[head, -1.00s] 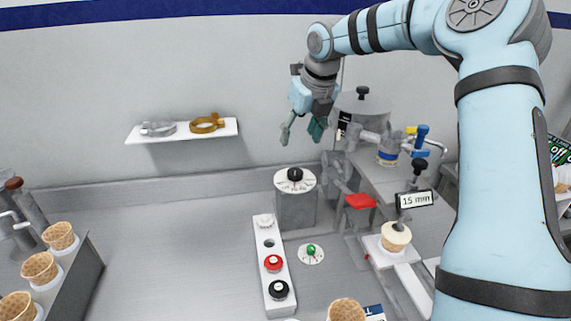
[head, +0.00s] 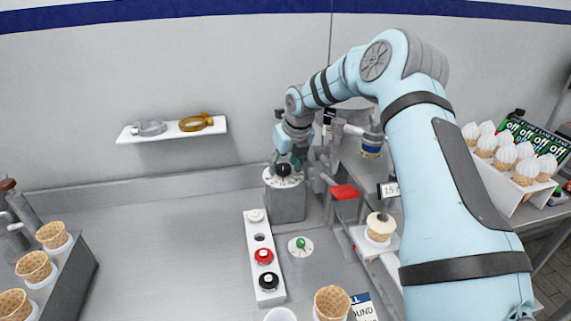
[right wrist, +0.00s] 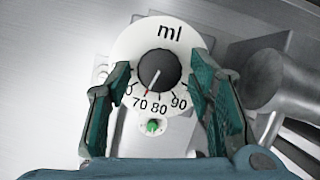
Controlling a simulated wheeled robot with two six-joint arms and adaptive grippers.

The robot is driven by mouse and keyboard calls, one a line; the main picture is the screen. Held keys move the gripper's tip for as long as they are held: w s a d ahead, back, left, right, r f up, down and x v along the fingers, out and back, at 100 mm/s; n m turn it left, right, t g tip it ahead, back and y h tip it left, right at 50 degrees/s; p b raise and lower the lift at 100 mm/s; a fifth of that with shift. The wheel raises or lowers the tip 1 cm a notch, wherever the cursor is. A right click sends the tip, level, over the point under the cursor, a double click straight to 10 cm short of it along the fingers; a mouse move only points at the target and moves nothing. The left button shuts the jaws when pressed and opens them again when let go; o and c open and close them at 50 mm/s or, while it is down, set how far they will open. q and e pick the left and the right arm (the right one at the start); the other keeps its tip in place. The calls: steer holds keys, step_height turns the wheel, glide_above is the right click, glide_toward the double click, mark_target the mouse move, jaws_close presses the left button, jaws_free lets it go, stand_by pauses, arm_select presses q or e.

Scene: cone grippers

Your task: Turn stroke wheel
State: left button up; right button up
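The stroke wheel is a black knob (head: 284,169) on a white dial (head: 272,183) atop a grey block. In the right wrist view the knob (right wrist: 158,70) sits on the dial marked "ml" (right wrist: 170,34), with 70, 80 and 90 readable. The knob's white line points to the lower left, near 70, close to a red mark. My right gripper (head: 287,165) is over the knob. In the right wrist view its fingers (right wrist: 160,95) are apart on either side of the knob, with gaps between them and it. My left gripper is not in view.
A white strip with red and black buttons (head: 264,255) stands in front, beside a green knob (head: 300,244). A red lever (head: 345,191) is close on the right. Cones (head: 34,267) stand at left.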

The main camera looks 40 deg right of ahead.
steer(key=shift+w, duration=0.1)
steer(key=c, duration=0.8)
steer(key=shift+d+f+n+y+b, duration=0.1)
steer(key=shift+n+y+b, duration=0.75)
steer(key=shift+n, duration=0.75)
steer(key=shift+d+n+y+b, duration=0.1)
steer(key=shift+n+y+b, duration=0.35)
steer(key=shift+n, duration=0.85)
steer(key=o, duration=1.2)
steer(key=shift+c, duration=0.2)
